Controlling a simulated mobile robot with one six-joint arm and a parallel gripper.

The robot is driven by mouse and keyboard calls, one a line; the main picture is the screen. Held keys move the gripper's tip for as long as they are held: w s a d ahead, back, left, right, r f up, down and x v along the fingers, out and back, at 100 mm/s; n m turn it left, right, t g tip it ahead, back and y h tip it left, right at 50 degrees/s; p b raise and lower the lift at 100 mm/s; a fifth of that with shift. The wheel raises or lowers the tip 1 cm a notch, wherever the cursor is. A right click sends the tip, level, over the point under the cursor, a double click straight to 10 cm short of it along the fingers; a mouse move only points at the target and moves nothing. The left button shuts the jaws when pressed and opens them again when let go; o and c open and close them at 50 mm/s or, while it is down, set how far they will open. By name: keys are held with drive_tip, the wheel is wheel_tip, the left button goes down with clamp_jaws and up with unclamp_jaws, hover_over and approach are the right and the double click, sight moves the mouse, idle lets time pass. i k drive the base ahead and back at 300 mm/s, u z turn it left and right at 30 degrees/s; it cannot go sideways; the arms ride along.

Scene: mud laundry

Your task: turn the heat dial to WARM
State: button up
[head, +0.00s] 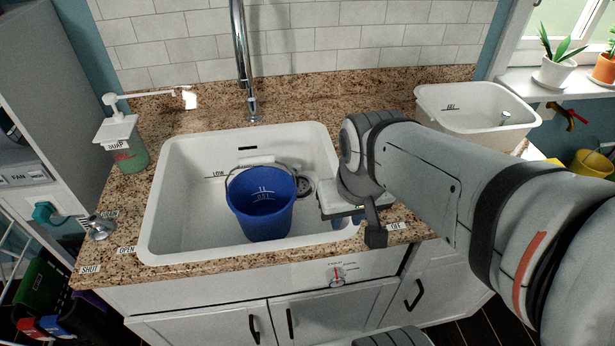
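A small round dial (336,276) with a red pointer sits on the white front panel below the sink. The pointer looks roughly upright, and the tiny lettering around it is too small to read, so I cannot tell its setting or confirm that it is the heat dial. My gripper (358,228) is above and slightly right of the dial, over the sink's front right corner, and does not appear to touch it. One dark finger shows; the rest is partly hidden by my wrist, so its opening is unclear.
A blue bucket (262,208) stands in the white sink (180,215) under a tall faucet (242,60). A soap dispenser (124,145) is at left, near a lever (97,228) by OPEN and SHUT labels. A white tub (470,110) is back right. Cabinet doors (335,308) are below.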

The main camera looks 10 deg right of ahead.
sight(336, 277)
drive_tip(key=u, duration=0.05)
drive_tip(key=k, duration=0.5)
drive_tip(key=z, duration=1.3)
drive_tip(key=k, duration=1.4)
drive_tip(key=u, duration=1.1)
drive_tip(key=i, duration=0.5)
